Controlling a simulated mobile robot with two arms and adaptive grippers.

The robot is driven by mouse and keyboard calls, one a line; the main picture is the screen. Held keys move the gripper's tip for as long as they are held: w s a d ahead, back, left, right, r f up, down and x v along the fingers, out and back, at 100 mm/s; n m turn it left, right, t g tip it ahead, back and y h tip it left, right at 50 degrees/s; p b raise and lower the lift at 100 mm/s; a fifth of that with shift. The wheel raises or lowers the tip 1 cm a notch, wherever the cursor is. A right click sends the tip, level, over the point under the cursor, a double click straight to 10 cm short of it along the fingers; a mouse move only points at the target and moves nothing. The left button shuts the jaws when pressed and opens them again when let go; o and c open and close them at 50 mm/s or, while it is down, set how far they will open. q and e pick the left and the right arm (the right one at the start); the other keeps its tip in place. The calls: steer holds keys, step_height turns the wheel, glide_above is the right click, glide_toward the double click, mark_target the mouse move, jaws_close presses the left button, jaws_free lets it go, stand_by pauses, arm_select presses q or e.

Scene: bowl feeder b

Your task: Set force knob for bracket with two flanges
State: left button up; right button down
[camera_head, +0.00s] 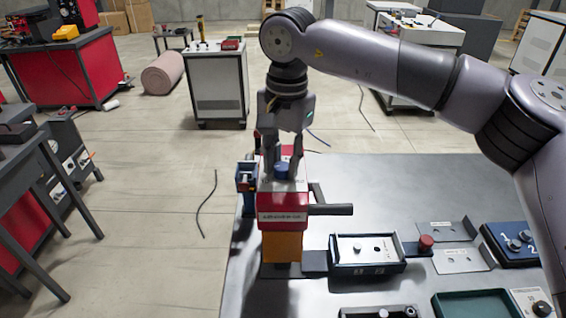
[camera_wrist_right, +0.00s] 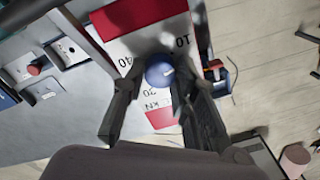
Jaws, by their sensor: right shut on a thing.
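The force knob, blue and round (camera_head: 282,171), sits on the white top of a red and white press (camera_head: 283,209). In the right wrist view the blue knob (camera_wrist_right: 159,72) shows a short white mark, with printed 10, 40 and kN around it; another number is partly hidden. My right gripper (camera_head: 283,163) reaches down from above with its fingers on both sides of the knob, shut on it. A light metal plate with holes (camera_head: 366,249) lies in a dark-framed tray before the press; I cannot tell its flanges clearly. My left gripper is not in view.
The press has a dark lever (camera_head: 330,209) at its right and an orange base (camera_head: 282,246). A red button (camera_head: 426,242), metal plates (camera_head: 461,261), a blue numbered panel (camera_head: 514,243) and a green tray (camera_head: 474,304) occupy the right. The table behind them is clear.

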mark_target(282, 168)
steer(key=m+b, duration=0.1)
steer(key=m, duration=0.5)
steer(key=shift+b, duration=0.35)
steer(key=m+b, duration=0.1)
steer(key=m, duration=0.5)
steer(key=shift+h, duration=0.3)
steer(key=c, duration=1.3)
jaws_free()
steer(key=r, duration=1.2)
steer(key=shift+s, duration=0.3)
